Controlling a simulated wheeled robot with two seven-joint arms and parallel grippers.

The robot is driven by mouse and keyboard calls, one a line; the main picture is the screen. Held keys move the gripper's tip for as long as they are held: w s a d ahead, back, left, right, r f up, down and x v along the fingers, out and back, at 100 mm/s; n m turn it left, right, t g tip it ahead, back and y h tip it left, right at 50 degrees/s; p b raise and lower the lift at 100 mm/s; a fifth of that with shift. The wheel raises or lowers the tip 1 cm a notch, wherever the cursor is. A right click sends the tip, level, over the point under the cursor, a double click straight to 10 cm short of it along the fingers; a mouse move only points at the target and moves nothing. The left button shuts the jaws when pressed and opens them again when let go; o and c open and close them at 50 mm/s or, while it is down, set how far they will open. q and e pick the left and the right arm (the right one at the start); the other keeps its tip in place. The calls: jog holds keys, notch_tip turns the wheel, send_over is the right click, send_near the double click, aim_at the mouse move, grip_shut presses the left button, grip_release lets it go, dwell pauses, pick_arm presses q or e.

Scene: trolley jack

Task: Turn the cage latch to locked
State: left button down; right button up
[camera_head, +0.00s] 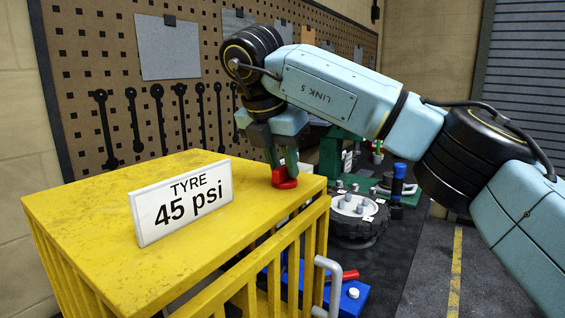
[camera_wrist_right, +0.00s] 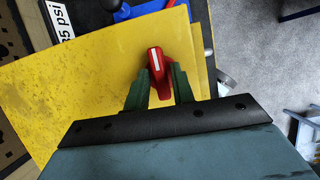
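The yellow cage (camera_head: 110,215) stands at the left in the head view, with its flat top and barred side showing. The red latch (camera_head: 285,180) sits on the cage top near its far right corner. In the right wrist view the latch's red handle (camera_wrist_right: 155,62) has a white stripe. My right gripper (camera_head: 282,165) points down at the latch. In the right wrist view its green fingers (camera_wrist_right: 161,82) stand on either side of the red handle, with little or no gap. Whether they press on it I cannot tell. My left gripper is not in view.
A white "TYRE 45 psi" sign (camera_head: 182,202) stands on the cage top. A wheel (camera_head: 357,218) and a blue-capped part (camera_head: 398,185) are beyond the cage. A grey handle (camera_head: 328,285) projects from the cage's side. A pegboard (camera_head: 80,40) with hanging tools is behind.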

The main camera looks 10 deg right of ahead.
jog(key=shift+o, duration=0.9)
jog(key=p+v, duration=0.2)
jog(key=v, duration=1.1)
jog(key=shift+r, duration=0.2)
jog(key=shift+d, duration=0.1)
